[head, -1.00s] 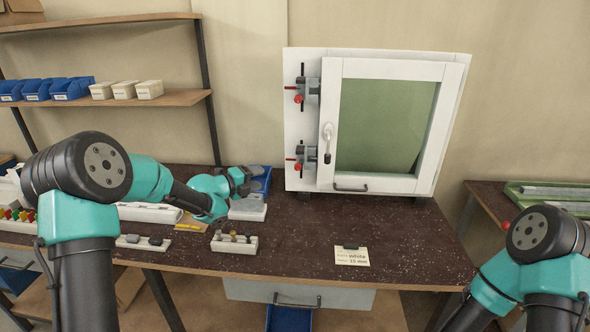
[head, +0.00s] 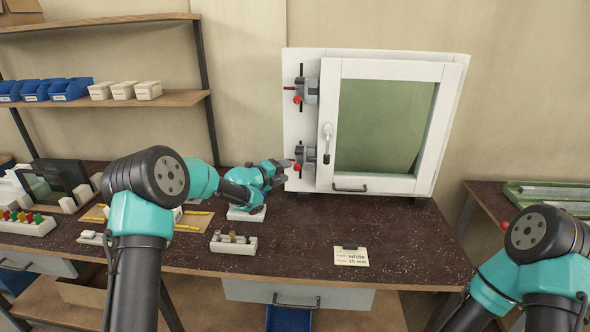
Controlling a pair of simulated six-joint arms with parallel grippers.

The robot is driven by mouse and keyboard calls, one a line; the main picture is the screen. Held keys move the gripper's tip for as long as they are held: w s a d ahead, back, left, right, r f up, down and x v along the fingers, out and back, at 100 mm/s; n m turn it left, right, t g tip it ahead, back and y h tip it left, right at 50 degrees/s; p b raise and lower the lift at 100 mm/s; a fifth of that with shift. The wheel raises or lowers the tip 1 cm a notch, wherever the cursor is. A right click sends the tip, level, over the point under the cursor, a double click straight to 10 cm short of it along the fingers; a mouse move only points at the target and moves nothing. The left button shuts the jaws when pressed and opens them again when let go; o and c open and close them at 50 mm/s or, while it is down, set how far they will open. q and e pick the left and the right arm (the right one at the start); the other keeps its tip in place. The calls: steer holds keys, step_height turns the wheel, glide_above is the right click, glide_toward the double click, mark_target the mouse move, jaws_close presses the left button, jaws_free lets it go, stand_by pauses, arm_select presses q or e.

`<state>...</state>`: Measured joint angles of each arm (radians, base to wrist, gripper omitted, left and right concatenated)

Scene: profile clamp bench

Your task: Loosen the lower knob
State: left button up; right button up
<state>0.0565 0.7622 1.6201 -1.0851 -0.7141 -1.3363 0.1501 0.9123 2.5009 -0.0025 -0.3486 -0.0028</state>
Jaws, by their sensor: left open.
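The lower knob (head: 296,167) is a small red-tipped part on the lower grey clamp (head: 307,156), on the left edge of the white framed window unit (head: 329,120). A matching upper clamp (head: 307,91) with its own red tip sits above it. My left gripper (head: 284,166) is open just left of the lower knob, its fingers toward it. Whether the fingers touch the knob cannot be told. My right arm shows at the lower right, but its gripper is out of view.
A small tray (head: 233,243) of parts stands on the dark bench (head: 300,225), with a paper note (head: 351,255) to its right. Shelves with bins (head: 72,89) stand at left. The bench before the unit is mostly clear.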

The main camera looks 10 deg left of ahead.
mark_target(295, 168)
arm_select(q)
steer(key=x, duration=0.5)
steer(key=shift+w+d, duration=0.1)
steer(key=shift+w, duration=0.05)
steer(key=shift+c, duration=0.4)
steer(key=c, duration=0.8)
steer(key=shift+c, duration=0.2)
